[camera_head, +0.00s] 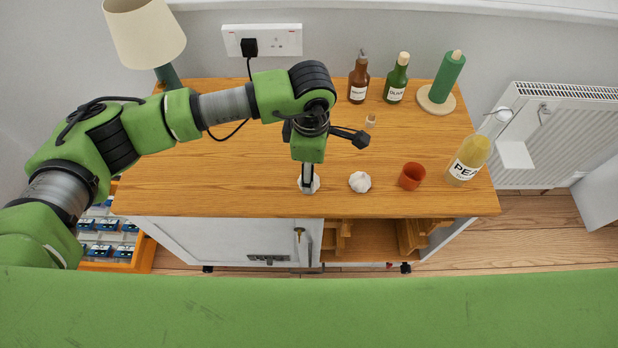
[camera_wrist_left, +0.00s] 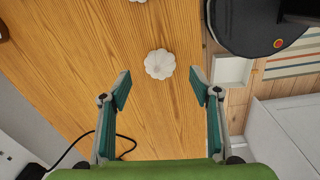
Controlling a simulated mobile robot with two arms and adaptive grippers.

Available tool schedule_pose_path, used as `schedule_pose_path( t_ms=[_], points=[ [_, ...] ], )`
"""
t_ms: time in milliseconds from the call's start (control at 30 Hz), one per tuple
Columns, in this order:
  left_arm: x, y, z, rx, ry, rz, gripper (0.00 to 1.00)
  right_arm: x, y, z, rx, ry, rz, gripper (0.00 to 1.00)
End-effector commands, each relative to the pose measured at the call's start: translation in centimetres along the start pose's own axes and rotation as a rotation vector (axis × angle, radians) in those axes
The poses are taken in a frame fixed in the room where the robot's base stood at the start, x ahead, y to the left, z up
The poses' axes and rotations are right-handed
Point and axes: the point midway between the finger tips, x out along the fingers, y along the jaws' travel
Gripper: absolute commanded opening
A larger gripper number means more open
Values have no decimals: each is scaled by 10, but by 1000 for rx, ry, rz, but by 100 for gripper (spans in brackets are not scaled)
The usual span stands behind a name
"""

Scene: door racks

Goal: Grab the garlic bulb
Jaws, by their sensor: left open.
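A white garlic bulb (camera_head: 315,184) sits on the wooden cabinet top near its front edge, partly hidden by my left gripper. In the left wrist view this bulb (camera_wrist_left: 159,64) lies beyond the fingertips, between their lines and near the middle. A second white bulb (camera_head: 360,182) sits to its right in the head view; its edge shows at the top of the wrist view. My left gripper (camera_head: 307,180) points down above the first bulb. Its fingers (camera_wrist_left: 160,90) are spread, with nothing between them. My right gripper is not in view.
An orange cup (camera_head: 412,176) and a yellow-filled bottle (camera_head: 468,160) stand to the right. A small corked jar (camera_head: 370,121), brown bottle (camera_head: 358,80), green bottle (camera_head: 397,80) and green roll on a stand (camera_head: 444,80) are behind. A lamp (camera_head: 145,35) stands back left.

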Motion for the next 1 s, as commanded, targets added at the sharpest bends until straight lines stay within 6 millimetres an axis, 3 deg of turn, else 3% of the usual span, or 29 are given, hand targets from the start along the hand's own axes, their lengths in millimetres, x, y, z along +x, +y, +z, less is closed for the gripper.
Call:
schedule_pose_path(
  t_ms=[233,500,767,800,933,1000],
  points=[
    [18,-1,-2,0,-1,-3,57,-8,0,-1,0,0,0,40],
    [56,0,-4,-1,-2,-3,57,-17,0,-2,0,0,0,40],
    [60,0,-4,2,-3,0,57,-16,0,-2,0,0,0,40],
    [60,0,-4,2,-3,0,54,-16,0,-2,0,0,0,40],
    [60,0,-4,1,-3,0,21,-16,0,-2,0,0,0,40],
    [60,0,-4,1,-3,0,18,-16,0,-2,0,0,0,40]
  ],
)
